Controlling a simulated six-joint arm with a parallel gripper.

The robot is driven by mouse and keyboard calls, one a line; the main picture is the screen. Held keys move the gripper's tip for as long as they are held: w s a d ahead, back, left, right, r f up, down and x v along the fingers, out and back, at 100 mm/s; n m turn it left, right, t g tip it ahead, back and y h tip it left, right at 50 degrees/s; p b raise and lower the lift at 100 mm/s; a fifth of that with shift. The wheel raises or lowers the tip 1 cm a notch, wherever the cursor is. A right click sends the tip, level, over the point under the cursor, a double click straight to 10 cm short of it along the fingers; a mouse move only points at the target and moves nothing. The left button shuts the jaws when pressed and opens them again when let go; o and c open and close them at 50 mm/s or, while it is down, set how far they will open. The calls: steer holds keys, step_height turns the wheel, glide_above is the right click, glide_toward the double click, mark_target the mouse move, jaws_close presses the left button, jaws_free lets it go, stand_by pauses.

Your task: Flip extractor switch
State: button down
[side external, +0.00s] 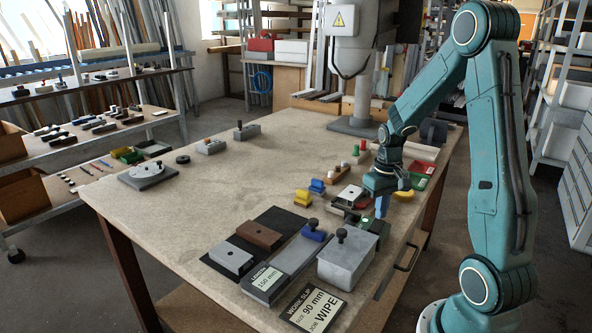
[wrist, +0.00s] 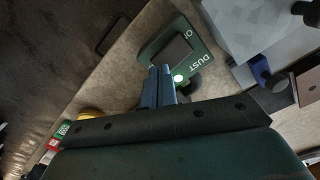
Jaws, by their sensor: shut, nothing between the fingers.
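The extractor switch is a dark green box (side external: 374,228) near the table's right edge in the side view. In the wrist view its green face (wrist: 150,53) carries partly hidden white lettering that includes "DUST", a dark square part (wrist: 174,52) and a bright pale-green spot (wrist: 179,79). A dark rounded part lies beside the spot, partly behind my fingers. My gripper (side external: 381,212) points down at the box. Its blue fingertips (wrist: 160,70) are shut together and empty, over or beside the box's near edge. I cannot tell whether they touch it.
A grey block with a black knob (side external: 346,259) stands close to the box. A blue-handled piece (side external: 314,231) and a work slip (side external: 315,305) lie nearby. Small blocks and red and green trays (side external: 419,168) crowd the table behind. The table's left middle is clear.

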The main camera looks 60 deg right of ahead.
mark_target(378, 221)
steer(key=shift+f, duration=0.6)
stand_by(0.5)
steer(key=shift+r, duration=3.55)
steer(key=a+r+n+t+h, duration=0.1)
steer(key=a+r, duration=0.3)
steer(key=a, duration=0.2)
steer(key=a+r+n+t, duration=0.1)
steer(key=a+r+n, duration=0.1)
steer(key=a+r, duration=0.4)
steer(key=s+a+r+n+t+y, duration=0.1)
steer(key=s+a+r+n+t, duration=0.1)
steer(key=s+a, duration=0.6)
steer(key=a+n+t, duration=0.1)
steer(key=a, duration=0.2)
steer(key=shift+s+a+t, duration=0.2)
steer(key=shift+s+t, duration=0.05)
steer(key=shift+t, duration=0.05)
